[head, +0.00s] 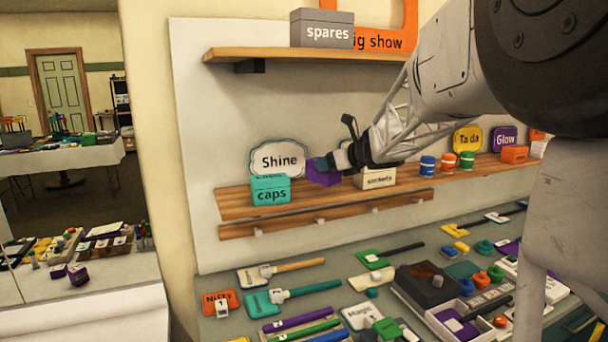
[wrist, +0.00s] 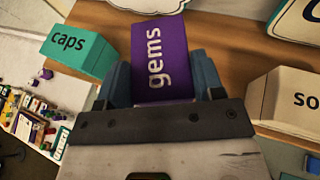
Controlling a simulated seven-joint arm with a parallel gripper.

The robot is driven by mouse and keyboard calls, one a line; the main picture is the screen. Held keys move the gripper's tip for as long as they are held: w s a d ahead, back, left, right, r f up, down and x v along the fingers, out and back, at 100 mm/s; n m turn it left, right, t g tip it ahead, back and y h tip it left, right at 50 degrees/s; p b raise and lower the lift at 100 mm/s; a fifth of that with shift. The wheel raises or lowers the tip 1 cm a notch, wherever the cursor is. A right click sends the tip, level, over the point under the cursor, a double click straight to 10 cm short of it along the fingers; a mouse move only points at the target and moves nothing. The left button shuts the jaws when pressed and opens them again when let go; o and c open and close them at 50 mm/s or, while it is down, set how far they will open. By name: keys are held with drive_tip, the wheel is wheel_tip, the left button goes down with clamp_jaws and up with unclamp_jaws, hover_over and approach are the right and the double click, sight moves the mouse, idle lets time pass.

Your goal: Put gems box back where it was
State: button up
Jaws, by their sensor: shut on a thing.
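The purple gems box (wrist: 158,50) is between the two fingers of my gripper (wrist: 163,80) in the wrist view, its label facing the camera. In the head view the gems box (head: 322,171) is at the lower wooden shelf (head: 231,208), between the teal caps box (head: 270,189) and a cream box (head: 375,178). My gripper (head: 340,160) is shut on it from the right side. I cannot tell whether the box touches the shelf. My gripper and arm hide part of the shelf behind them.
The white Shine sign (head: 279,159) stands behind the caps box. A grey spares box (head: 322,29) sits on the upper shelf (head: 280,54). Jars (head: 447,163) and an orange box (head: 514,154) stand farther right. Many props cover the table below.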

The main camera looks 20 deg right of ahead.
sight(331, 173)
drive_tip(key=shift+w+f, duration=0.2)
drive_tip(key=shift+f, duration=1.55)
drive_tip(key=shift+f, duration=0.1)
drive_tip(key=o, duration=1)
drive_tip(key=shift+s+d, duration=0.1)
drive_tip(key=shift+s, duration=0.05)
drive_tip(key=v, duration=1.2)
